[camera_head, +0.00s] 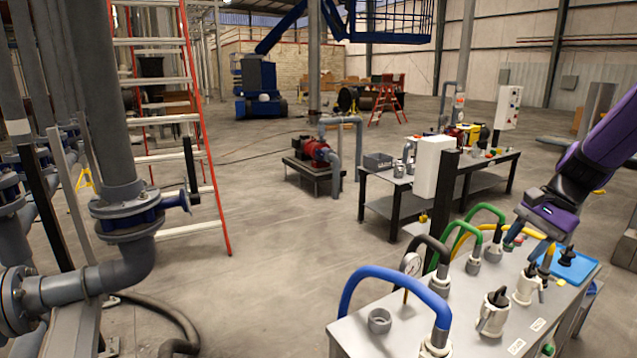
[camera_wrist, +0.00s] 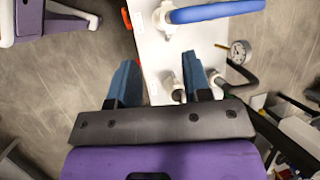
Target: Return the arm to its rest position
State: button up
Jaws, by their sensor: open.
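My purple arm (camera_head: 600,135) comes in from the right in the head view. My gripper (camera_head: 528,241) is above the right part of the near grey bench (camera_head: 395,338), among its hoses and fittings. In the wrist view my gripper (camera_wrist: 161,80) shows two blue fingers set wide apart with nothing held between them. The bench top and white fittings lie beyond the fingers there. Whether a fingertip touches a fitting cannot be told.
The bench carries a blue hose (camera_head: 385,275), green hoses (camera_head: 487,210), a pressure gauge (camera_head: 411,264), a grey ring (camera_head: 379,320) and a blue tray (camera_head: 572,265). A dark post (camera_head: 441,200) stands behind. Left are large pipes (camera_head: 92,110) and a ladder (camera_head: 165,130). Open floor lies between.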

jog(key=s+a+r+n+t+h, duration=0.1)
jog(key=s+a+r+n+h, duration=0.1)
jog(key=s, duration=0.5)
jog(key=s+a+r+n+t+h, duration=0.1)
jog(key=s+a+r+n+t, duration=0.1)
jog(key=s+a+r+n, duration=0.3)
jog(key=s+a+r+n+t+h, duration=0.2)
jog(key=s+a+r+n, duration=0.1)
jog(key=s, duration=0.6)
notch_tip(320, 180, up, 2)
jog(key=shift+s+a+r+n+h, duration=0.2)
jog(key=shift+s+a+n+h, duration=0.15)
jog(key=shift+n, duration=0.25)
